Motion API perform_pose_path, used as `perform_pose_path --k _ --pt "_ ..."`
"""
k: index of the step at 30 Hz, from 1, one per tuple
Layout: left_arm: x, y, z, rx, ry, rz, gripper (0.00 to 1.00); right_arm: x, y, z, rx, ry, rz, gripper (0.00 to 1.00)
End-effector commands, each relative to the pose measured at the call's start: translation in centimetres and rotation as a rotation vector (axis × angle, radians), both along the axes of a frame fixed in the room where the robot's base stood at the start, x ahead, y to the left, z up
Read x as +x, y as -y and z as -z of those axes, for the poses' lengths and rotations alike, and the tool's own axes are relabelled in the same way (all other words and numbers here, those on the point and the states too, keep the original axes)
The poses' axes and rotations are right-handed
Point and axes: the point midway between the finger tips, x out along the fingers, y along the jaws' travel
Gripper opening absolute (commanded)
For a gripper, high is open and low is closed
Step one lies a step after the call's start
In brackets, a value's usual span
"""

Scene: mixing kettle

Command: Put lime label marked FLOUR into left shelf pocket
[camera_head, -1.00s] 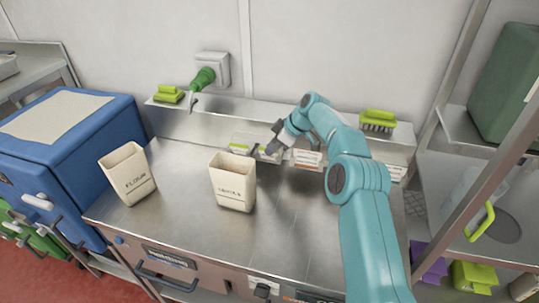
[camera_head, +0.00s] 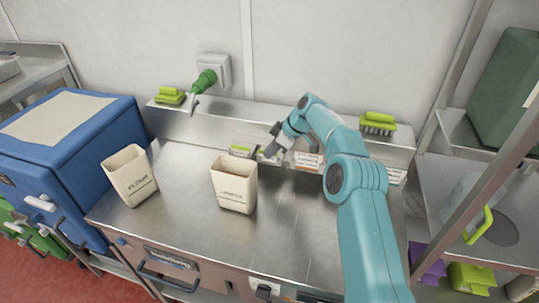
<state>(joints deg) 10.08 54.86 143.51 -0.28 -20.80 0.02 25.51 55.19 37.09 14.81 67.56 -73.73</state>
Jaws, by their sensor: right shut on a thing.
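My right gripper (camera_head: 266,153) is at the front face of the low shelf at the back of the steel counter. It is shut on a small lime-edged label (camera_head: 263,148), mostly hidden by the fingers; its writing cannot be read. The shelf front has several pockets. A left pocket (camera_head: 240,151) with a pale card and lime edge shows just left of the gripper. Another pocket with a printed card (camera_head: 307,161) is to the right of it. My left gripper is not in view.
A cream container marked FLOUR (camera_head: 130,177) and a second cream container (camera_head: 234,185) stand upright on the counter (camera_head: 190,210). A green brush (camera_head: 377,123) and a lime item (camera_head: 170,96) lie on the shelf (camera_head: 280,116). A blue box (camera_head: 62,145) stands left.

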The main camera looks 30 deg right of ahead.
Motion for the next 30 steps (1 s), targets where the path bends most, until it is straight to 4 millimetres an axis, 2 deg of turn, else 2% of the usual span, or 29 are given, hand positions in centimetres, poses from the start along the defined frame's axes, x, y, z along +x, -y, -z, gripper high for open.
perform_pose_path --k 1,3,15,30 --pt "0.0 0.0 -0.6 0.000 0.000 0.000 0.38 0.2 -0.2 -1.0 0.003 0.009 0.000 0.00" --pt "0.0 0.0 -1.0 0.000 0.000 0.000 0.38 0.3 -0.2 -1.6 0.002 0.013 0.001 0.00" --pt "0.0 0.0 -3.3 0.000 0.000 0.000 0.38 0.3 0.1 -4.4 -0.002 0.017 0.005 0.00" --pt "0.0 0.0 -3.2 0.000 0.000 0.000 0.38 0.3 0.2 -4.5 -0.003 0.017 0.005 0.00"
